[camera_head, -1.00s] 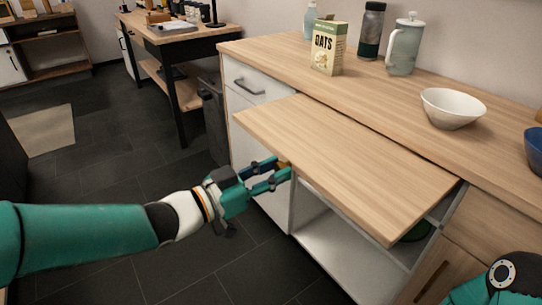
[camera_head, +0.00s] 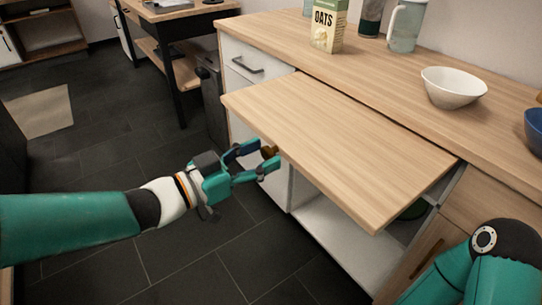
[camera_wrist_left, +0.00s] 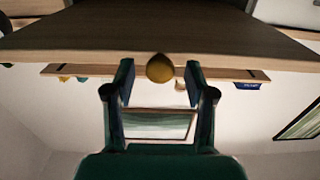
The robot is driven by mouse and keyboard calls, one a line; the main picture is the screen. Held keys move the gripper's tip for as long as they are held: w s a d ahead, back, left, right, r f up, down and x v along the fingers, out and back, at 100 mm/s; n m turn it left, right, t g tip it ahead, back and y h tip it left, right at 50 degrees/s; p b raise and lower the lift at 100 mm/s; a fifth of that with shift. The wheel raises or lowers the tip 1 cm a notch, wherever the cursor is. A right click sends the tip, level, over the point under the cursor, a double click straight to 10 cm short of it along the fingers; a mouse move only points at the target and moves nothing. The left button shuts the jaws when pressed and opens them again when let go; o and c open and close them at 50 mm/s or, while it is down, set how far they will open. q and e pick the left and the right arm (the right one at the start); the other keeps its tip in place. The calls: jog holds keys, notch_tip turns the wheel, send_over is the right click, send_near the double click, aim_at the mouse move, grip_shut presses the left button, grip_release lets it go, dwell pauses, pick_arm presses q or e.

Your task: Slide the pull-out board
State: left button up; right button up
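The pull-out board (camera_head: 345,150) is a light wood panel extending from under the counter's top, well out over the floor. A yellow-brown round knob (camera_wrist_left: 160,68) is on its front edge; it also shows in the head view (camera_head: 269,152). My left gripper (camera_head: 265,160) is at the knob, with its fingers open. In the left wrist view, the knob sits between the two fingertips, with a gap on each side. My right gripper is out of view; only part of my right arm shows at the lower right.
On the counter (camera_head: 390,75) stand an oats box (camera_head: 328,25), a white bowl (camera_head: 453,87), a pitcher (camera_head: 405,25) and a blue bowl (camera_head: 534,130). An open white shelf is below the board. Dark tiled floor (camera_head: 120,180) in front is clear.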

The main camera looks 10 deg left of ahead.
pick_arm(q)
jog(key=v, duration=1.2)
dwell(0.5)
